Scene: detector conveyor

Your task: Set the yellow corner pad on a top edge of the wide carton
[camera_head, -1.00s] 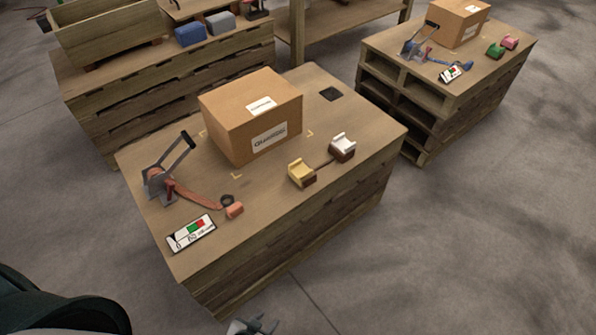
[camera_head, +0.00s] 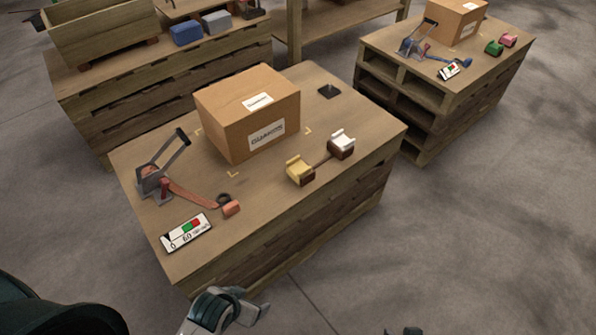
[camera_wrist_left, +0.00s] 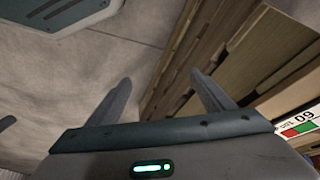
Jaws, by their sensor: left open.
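The wide carton (camera_head: 220,115) is a brown closed box standing on the near wooden bench (camera_head: 330,115). The yellow corner pad (camera_head: 299,168) lies on the bench in front and to the right of the carton, apart from it. My left gripper (camera_head: 240,309) is low at the bottom of the head view, off the bench's near side and well away from the pad. In the left wrist view its two fingers (camera_wrist_left: 162,92) are spread with nothing between them. Only a dark tip of what seems my right gripper (camera_head: 405,331) shows at the bottom edge; its jaws are hidden.
A white corner pad (camera_head: 342,142) lies beside the yellow one. A strapping tool (camera_head: 160,172) with an orange strap and a label display (camera_head: 187,232) occupy the bench's left side. Another bench (camera_head: 400,95) with a carton stands at the back right.

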